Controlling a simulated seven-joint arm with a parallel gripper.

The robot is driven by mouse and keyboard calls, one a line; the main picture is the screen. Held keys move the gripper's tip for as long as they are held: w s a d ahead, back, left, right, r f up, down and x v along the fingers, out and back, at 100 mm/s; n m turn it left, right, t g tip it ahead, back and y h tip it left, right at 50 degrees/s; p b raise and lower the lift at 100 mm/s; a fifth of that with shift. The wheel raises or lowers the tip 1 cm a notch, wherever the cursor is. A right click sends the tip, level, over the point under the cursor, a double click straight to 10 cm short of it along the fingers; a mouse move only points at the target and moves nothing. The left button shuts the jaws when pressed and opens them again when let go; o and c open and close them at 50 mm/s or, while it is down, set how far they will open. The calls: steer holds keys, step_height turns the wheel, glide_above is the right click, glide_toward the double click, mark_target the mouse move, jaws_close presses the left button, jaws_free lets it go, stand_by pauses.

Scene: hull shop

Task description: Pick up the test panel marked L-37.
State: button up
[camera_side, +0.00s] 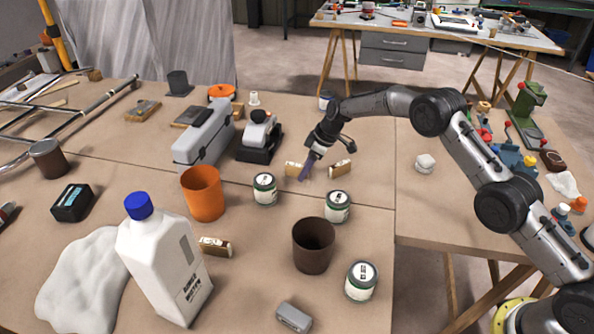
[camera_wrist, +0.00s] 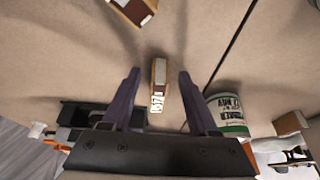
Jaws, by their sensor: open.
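My gripper (camera_side: 306,172) is open and points down at the bench among small panels with pale faces and brown edges. In the wrist view, one panel (camera_wrist: 160,72) lies between the two open fingers (camera_wrist: 158,76), with a gap on each side. In the side view this seems to be the panel (camera_side: 293,169) just left of the fingertips. A second panel (camera_side: 341,169) stands right of the fingers. A third panel (camera_side: 215,247) lies near the orange cup. Their marks are unreadable.
A labelled can (camera_wrist: 230,115) is close to the right finger in the wrist view. More cans (camera_side: 338,207), a brown cup (camera_side: 313,246), an orange cup (camera_side: 203,193) and a white bottle (camera_side: 165,260) stand nearer the side camera. A grey case (camera_side: 204,137) lies left.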

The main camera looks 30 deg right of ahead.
jaws_close()
steer(key=shift+r, duration=0.15)
stand_by(0.4)
